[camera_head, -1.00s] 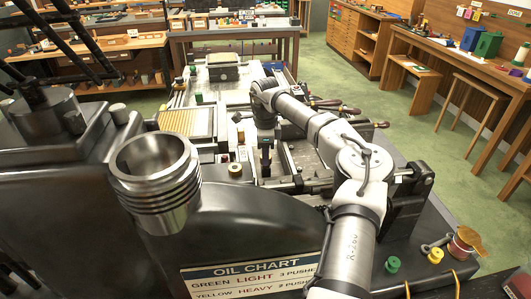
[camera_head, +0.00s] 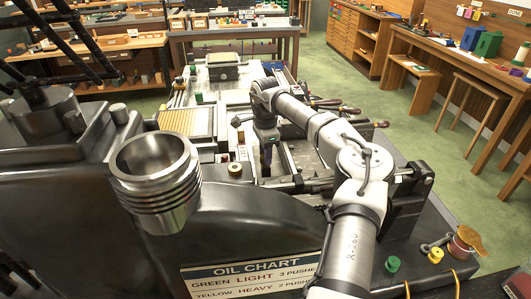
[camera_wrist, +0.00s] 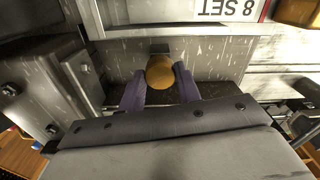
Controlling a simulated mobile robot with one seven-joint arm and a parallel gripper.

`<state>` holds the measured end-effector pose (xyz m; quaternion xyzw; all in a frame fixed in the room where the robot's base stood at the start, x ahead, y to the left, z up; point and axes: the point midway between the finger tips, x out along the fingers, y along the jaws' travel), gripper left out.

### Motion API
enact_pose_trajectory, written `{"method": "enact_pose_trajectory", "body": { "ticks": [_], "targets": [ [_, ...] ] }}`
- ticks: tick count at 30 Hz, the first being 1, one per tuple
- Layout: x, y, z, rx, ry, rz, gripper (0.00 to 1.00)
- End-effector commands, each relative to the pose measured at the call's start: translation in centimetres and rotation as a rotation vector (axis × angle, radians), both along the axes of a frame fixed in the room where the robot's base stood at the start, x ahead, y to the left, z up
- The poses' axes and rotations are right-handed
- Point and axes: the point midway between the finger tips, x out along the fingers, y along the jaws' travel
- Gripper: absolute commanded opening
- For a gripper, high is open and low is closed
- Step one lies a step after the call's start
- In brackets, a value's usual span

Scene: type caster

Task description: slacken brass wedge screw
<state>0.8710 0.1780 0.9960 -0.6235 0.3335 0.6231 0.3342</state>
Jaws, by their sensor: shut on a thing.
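The brass wedge screw (camera_wrist: 160,72) shows in the wrist view as a round brass head in front of a grey metal face. My gripper (camera_wrist: 160,86) has one dark finger on each side of it and is shut on it. In the head view my gripper (camera_head: 266,158) points down into the machine, left of the forearm. The screw itself is hidden there by the gripper and the machine parts around it.
The type caster's grey body fills the front, with a threaded metal cup (camera_head: 157,178) and an oil chart (camera_head: 250,279). Green (camera_head: 392,264) and yellow (camera_head: 436,255) knobs sit at the front right. A white label (camera_wrist: 205,10) stands above the screw in the wrist view.

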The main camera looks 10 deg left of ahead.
Motion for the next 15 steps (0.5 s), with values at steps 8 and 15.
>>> {"method": "enact_pose_trajectory", "body": {
  "ticks": [8,15],
  "targets": [
    [-0.05,0.06,-0.06,0.000,0.001,0.000,0.54],
    [-0.03,0.03,-0.04,-0.001,0.001,-0.001,0.55]
  ]
}}
